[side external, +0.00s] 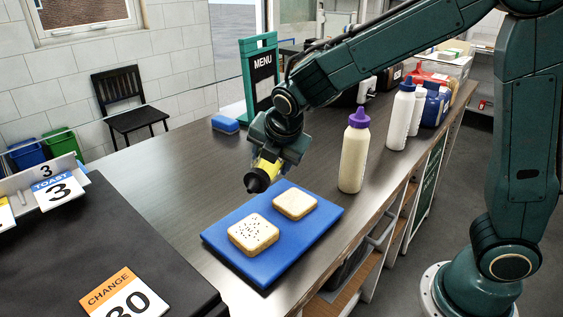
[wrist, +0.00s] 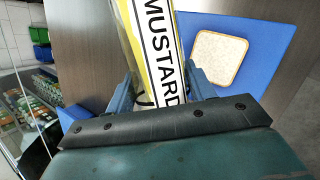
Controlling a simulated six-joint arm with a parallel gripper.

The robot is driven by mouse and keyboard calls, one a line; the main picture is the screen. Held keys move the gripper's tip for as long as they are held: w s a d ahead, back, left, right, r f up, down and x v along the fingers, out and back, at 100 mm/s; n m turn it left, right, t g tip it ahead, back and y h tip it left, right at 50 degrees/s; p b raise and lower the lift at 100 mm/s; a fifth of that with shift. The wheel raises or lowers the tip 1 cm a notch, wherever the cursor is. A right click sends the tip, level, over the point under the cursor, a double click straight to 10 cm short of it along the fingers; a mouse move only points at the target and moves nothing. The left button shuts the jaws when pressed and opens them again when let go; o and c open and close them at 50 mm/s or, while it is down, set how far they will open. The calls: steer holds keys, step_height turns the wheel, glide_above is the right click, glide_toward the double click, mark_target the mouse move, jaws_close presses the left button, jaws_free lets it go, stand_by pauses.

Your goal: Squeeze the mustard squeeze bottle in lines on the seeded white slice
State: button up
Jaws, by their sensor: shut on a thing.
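My gripper (side external: 278,153) is shut on the yellow mustard squeeze bottle (side external: 266,168). The bottle is tilted, with its dark nozzle pointing down and left, above the far edge of the blue board. In the wrist view the bottle's MUSTARD label (wrist: 160,50) shows between my fingers; its nozzle is out of that view. The seeded white slice (side external: 253,234) lies flat on the blue board (side external: 268,265), nearer the camera than the nozzle. I see no mustard on it. A plain slice (side external: 295,204) lies beside it on the board; one slice (wrist: 219,59) shows in the wrist view.
A cream bottle with a purple cap (side external: 354,155) stands right of the board. A blue sponge-like block (side external: 225,124) and a MENU stand (side external: 260,75) are further back.

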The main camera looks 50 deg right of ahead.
mark_target(258, 176)
steer(key=shift+a+h, duration=0.1)
steer(key=shift+h, duration=0.2)
steer(key=shift+r+t+h, duration=0.1)
steer(key=shift+t+h, duration=0.3)
steer(key=shift+h, duration=0.1)
steer(key=shift+a+h, duration=0.15)
steer(key=shift+h, duration=0.15)
steer(key=shift+s+a+r+n+t+h, duration=0.2)
steer(key=shift+a+t+h, duration=0.1)
steer(key=shift+a, duration=0.1)
steer(key=shift+s+a+r+n+t+h, duration=0.1)
steer(key=shift+a+r+n+t+h, duration=0.1)
steer(key=shift+a+h, duration=0.15)
steer(key=shift+s+a+r+n+t+h, duration=0.25)
steer(key=shift+a+r+t+h, duration=0.2)
steer(key=shift+a+h, duration=0.3)
steer(key=shift+s+a+r+n+t+h, duration=0.15)
steer(key=shift+s+a+r+t+h, duration=0.25)
steer(key=shift+a+h, duration=0.4)
steer(key=shift+s+a+r+n+t+h, duration=0.25)
steer(key=shift+a+r+t+h, duration=0.3)
steer(key=shift+a, duration=0.3)
steer(key=shift+d+f, duration=0.15)
steer(key=shift+f, duration=1.3)
